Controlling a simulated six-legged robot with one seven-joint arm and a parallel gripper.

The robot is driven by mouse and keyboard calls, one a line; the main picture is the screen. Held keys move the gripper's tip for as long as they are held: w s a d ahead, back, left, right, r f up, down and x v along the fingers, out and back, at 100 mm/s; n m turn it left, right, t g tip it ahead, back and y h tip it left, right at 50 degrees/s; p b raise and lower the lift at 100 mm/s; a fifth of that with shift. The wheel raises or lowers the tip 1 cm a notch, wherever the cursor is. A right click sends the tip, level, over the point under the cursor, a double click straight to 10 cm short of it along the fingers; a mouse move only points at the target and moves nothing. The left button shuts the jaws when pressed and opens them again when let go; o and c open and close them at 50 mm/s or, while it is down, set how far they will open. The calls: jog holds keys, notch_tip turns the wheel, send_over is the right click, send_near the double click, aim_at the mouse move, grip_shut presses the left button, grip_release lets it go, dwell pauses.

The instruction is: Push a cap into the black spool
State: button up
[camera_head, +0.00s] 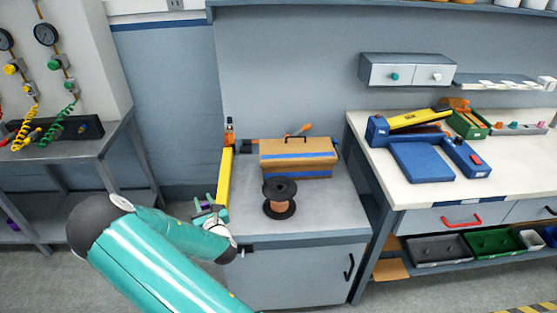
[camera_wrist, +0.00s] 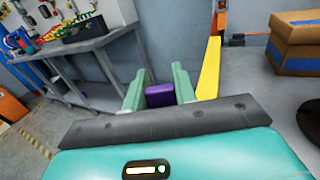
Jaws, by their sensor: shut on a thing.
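The black spool (camera_head: 280,199) stands upright on the grey cabinet top, wound with copper-coloured wire between two black flanges. Its dark edge also shows at the right of the wrist view (camera_wrist: 311,119). My gripper (camera_head: 208,210) is left of the spool, by the cabinet's left edge. In the wrist view my gripper (camera_wrist: 163,82) is shut on a small purple cap (camera_wrist: 160,95), held between the two pale green fingers. The cap is apart from the spool. Its lower part is hidden behind the gripper body.
A yellow bar (camera_head: 225,178) runs along the cabinet's left edge. A cardboard box (camera_head: 298,150) with blue tape sits behind the spool, with an orange bottle (camera_head: 229,132) at the back left. The cabinet top before the spool is clear.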

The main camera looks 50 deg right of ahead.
jog(key=s+d+r+m+g+h, duration=0.1)
jog(key=s+d+r+m+h, duration=0.2)
jog(key=d, duration=0.5)
jog(key=s+d+r+g+h, duration=0.1)
jog(key=s+d+r+g, duration=0.15)
jog(key=s+d, duration=0.45)
jog(key=s+d+r+m+g+h, duration=0.1)
jog(key=s+d+r+m+h, duration=0.15)
jog(key=d, duration=0.75)
jog(key=shift+n+y, duration=0.35)
jog(key=shift+n, duration=0.1)
jog(key=shift+s+a+f, duration=0.1)
jog(key=shift+a+f, duration=0.05)
jog(key=shift+f, duration=1.35)
jog(key=shift+s+a+f, duration=0.1)
jog(key=shift+f, duration=1.35)
jog(key=shift+a+f, duration=0.1)
jog(key=shift+f, duration=0.25)
jog(key=shift+r, duration=0.25)
dwell(1.4)
